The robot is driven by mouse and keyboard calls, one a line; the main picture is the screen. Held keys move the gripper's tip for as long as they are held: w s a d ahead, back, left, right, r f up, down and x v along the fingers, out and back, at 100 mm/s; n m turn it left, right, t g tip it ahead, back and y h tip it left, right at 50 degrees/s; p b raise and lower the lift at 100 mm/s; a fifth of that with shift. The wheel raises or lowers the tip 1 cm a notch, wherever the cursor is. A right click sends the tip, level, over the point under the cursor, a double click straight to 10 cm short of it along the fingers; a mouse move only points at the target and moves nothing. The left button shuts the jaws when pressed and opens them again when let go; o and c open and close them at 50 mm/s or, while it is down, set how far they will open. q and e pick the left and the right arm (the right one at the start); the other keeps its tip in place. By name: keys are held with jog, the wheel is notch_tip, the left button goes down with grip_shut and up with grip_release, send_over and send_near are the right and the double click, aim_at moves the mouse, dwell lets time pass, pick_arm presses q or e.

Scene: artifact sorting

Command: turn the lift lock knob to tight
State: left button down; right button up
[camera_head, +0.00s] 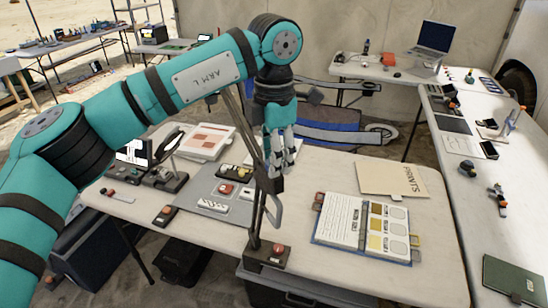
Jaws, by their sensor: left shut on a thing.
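My left gripper (281,158) points down over the table, at the upper part of a thin dark stand. Its pale fingers are closed around a small part there, which I take to be the lift lock knob; the fingers hide it, so its setting cannot be read. The stand (257,218) has slim rods, a dark block (269,184) just under the fingertips and a base (268,256) with a red button near the table's front edge. My right gripper is not in view.
A side table with a laptop (435,37) stands behind. Bare table lies right of the stand.

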pick_arm(q)
jog(key=shift+r+m, duration=0.1)
jog(key=shift+m, duration=0.2)
jog(key=c, duration=0.9)
grip_release()
jog(key=shift+c, duration=0.2)
notch_tip(320, 180, up, 12)
